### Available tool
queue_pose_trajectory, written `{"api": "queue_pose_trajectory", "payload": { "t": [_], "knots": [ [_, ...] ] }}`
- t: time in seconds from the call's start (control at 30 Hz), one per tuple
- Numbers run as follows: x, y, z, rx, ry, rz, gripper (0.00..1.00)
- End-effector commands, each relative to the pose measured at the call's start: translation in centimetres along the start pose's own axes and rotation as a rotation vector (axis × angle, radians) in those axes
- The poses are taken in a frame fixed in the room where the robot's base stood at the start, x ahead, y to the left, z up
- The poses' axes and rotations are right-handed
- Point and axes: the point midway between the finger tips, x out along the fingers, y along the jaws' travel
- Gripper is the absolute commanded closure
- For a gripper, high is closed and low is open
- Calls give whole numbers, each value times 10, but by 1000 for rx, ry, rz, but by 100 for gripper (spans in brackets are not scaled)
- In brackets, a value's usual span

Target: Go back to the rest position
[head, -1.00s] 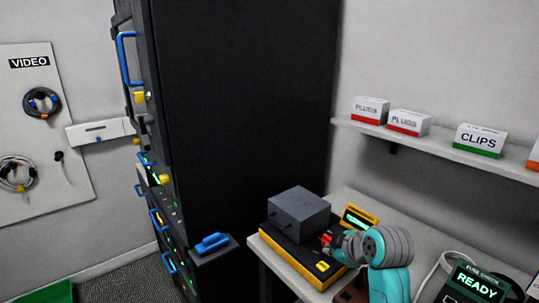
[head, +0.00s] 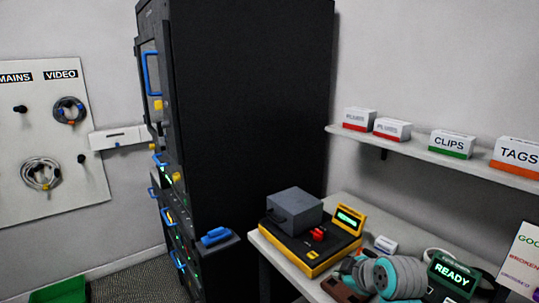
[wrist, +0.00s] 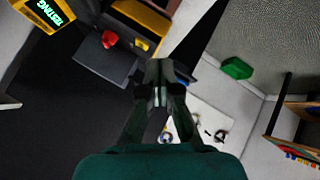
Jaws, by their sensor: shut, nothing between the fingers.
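My gripper (wrist: 160,80) is shut and empty in the wrist view, its dark fingertips together. It is clear of the tester. In the head view my teal and grey arm is low at the front of the bench, and the fingers are hard to make out there. The black and yellow tester (head: 305,262) carries a grey box (head: 294,208), a red switch (head: 318,234) and a lit green display (head: 347,218). The display in the wrist view (wrist: 50,13) seems to read TESTING. The red switch also shows there (wrist: 110,39).
A tall black rack (head: 255,110) with blue handles stands left of the bench (head: 265,248). A READY fuse checker (head: 452,277) is right of my arm. A shelf (head: 420,155) holds labelled boxes. A cable board (head: 90,185) hangs left, above a green bin (head: 68,292).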

Motion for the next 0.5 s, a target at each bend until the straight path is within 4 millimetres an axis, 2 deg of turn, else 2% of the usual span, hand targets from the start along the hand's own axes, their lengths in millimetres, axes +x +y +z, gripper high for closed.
{"api": "queue_pose_trajectory", "payload": {
  "t": [0.27, 0.5],
  "knots": [
    [12, -24, 18, 56, 5, 21, 100],
    [24, -59, 42, 134, 12, 55, 100]
  ]
}}
